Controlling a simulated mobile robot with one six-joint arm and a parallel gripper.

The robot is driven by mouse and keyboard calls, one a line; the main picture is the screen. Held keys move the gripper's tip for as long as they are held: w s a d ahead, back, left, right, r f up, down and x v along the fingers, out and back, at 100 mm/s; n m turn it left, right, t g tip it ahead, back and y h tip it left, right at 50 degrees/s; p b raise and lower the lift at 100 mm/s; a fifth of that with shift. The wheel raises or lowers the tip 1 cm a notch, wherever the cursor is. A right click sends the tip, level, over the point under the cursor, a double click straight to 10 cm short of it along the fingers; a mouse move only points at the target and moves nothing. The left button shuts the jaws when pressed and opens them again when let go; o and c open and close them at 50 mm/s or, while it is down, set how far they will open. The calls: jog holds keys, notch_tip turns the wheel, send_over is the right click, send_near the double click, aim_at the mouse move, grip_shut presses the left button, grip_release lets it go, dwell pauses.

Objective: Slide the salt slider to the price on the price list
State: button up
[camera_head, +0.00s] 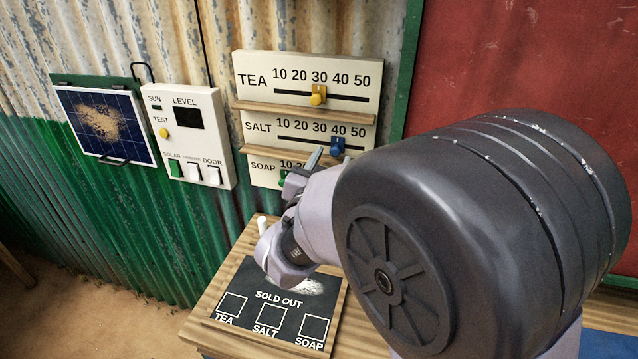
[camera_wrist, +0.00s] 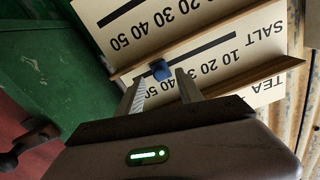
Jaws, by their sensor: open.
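The blue salt slider (camera_head: 337,146) sits on the slot of the SALT row of the price board (camera_head: 258,128), under the 40. In the wrist view the salt slider (camera_wrist: 160,70) shows between and just beyond the fingertips of my gripper (camera_wrist: 159,84), which is open. I cannot tell whether either finger touches it. In the head view my gripper (camera_head: 302,172) is just below and left of the slider, in front of the SOAP row. No sheet that I can identify as the price list shows.
The yellow tea slider (camera_head: 318,95) is under 30 in the row above. A green soap slider (camera_head: 283,177) is partly hidden by my gripper. Wooden ledges (camera_head: 300,112) separate the rows. A SOLD OUT board (camera_head: 258,272) lies below; a LEVEL panel (camera_head: 212,150) hangs left.

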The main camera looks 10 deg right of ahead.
jog(key=p+v, duration=0.1)
jog(key=v, duration=1.3)
jog(key=shift+s, duration=0.2)
jog(key=shift+w+a, duration=0.1)
jog(key=s+d+f+n+g+y, duration=0.1)
jog(key=s+d+f+g+y, duration=0.1)
jog(key=s, duration=0.7)
jog(key=s+d+f+n+g+y, duration=0.1)
jog(key=s+d+f+g+y, duration=0.1)
jog(key=s+d+g+y, duration=0.2)
jog(key=s+g+y, duration=0.2)
jog(key=s+g, duration=0.2)
jog(key=s, duration=0.1)
jog(key=shift+s+n+g+y, duration=0.15)
jog(key=shift+n+g+y, duration=0.15)
jog(key=shift+g+y, duration=0.1)
